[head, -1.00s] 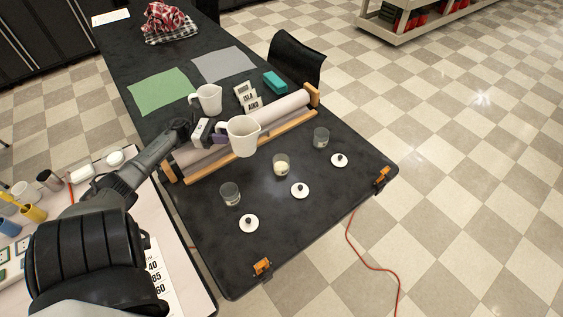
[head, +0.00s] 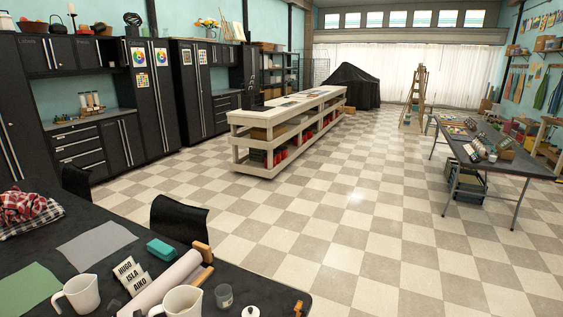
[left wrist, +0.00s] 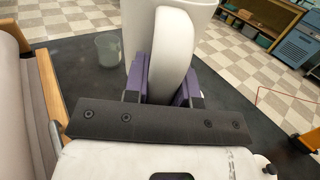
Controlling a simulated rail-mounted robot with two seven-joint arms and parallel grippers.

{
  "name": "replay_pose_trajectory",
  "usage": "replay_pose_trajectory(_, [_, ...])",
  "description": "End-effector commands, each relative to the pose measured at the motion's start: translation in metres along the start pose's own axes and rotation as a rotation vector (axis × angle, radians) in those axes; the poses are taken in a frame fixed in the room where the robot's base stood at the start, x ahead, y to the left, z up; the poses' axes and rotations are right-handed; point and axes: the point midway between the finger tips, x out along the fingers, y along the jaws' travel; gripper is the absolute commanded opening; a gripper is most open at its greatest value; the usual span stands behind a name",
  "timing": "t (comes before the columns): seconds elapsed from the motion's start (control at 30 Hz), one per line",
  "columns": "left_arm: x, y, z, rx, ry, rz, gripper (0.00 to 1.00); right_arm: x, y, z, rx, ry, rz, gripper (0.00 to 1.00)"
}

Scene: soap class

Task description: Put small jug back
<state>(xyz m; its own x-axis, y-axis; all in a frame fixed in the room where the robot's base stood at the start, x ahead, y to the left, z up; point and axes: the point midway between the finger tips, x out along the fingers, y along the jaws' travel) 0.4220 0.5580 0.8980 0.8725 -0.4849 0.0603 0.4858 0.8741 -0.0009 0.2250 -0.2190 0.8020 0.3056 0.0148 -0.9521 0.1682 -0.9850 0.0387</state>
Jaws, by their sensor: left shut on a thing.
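My left gripper (left wrist: 164,84) shows in the left wrist view, with its purple fingers shut on the handle of a white jug (left wrist: 173,45). Only the handle and part of the jug's body show there. In the head view this jug (head: 182,302) is at the bottom edge, its lower part cut off, and my left gripper is out of that frame. Another white jug (head: 80,294) stands to its left, beside the green mat (head: 27,287). My right gripper is in neither view.
Name cards (head: 131,273), a teal block (head: 160,248), a grey mat (head: 97,245) and a roll in a wooden holder (head: 163,287) are on the black table. A glass (head: 223,295) and a white lid (head: 250,312) are to the right. A black chair (head: 180,218) stands behind.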

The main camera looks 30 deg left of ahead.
Motion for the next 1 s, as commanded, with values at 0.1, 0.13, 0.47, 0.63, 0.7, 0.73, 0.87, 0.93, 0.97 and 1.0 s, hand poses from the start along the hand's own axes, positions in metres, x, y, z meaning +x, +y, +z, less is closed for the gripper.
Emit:
replay_pose_trajectory(0.1, [0.047,-0.016,0.007,0.006,-0.006,0.052,0.0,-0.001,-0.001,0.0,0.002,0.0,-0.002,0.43])
replay_pose_trajectory(0.13, [0.058,-0.02,0.009,0.007,-0.005,0.068,0.0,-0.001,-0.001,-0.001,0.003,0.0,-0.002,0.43])
replay_pose_trajectory(0.47, [0.159,-0.078,0.041,0.016,-0.007,0.228,0.0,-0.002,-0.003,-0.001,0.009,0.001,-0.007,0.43])
replay_pose_trajectory(0.63, [0.201,-0.119,0.065,0.017,-0.009,0.309,0.0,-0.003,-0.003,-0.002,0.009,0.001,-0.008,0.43])
replay_pose_trajectory(0.7, [0.216,-0.14,0.077,0.017,-0.012,0.342,0.0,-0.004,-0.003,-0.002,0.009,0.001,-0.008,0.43])
replay_pose_trajectory(0.73, [0.221,-0.149,0.083,0.017,-0.012,0.357,0.0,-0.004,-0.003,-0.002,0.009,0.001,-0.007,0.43])
replay_pose_trajectory(0.87, [0.239,-0.188,0.105,0.019,-0.011,0.412,0.0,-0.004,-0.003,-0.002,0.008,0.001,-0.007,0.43])
replay_pose_trajectory(0.93, [0.244,-0.205,0.114,0.022,-0.009,0.435,0.0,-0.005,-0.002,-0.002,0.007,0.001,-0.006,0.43])
replay_pose_trajectory(0.97, [0.245,-0.212,0.118,0.022,-0.008,0.443,0.0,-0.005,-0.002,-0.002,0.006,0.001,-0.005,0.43])
replay_pose_trajectory(1.0, [0.246,-0.221,0.123,0.023,-0.007,0.453,0.0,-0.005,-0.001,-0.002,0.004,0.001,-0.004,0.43])
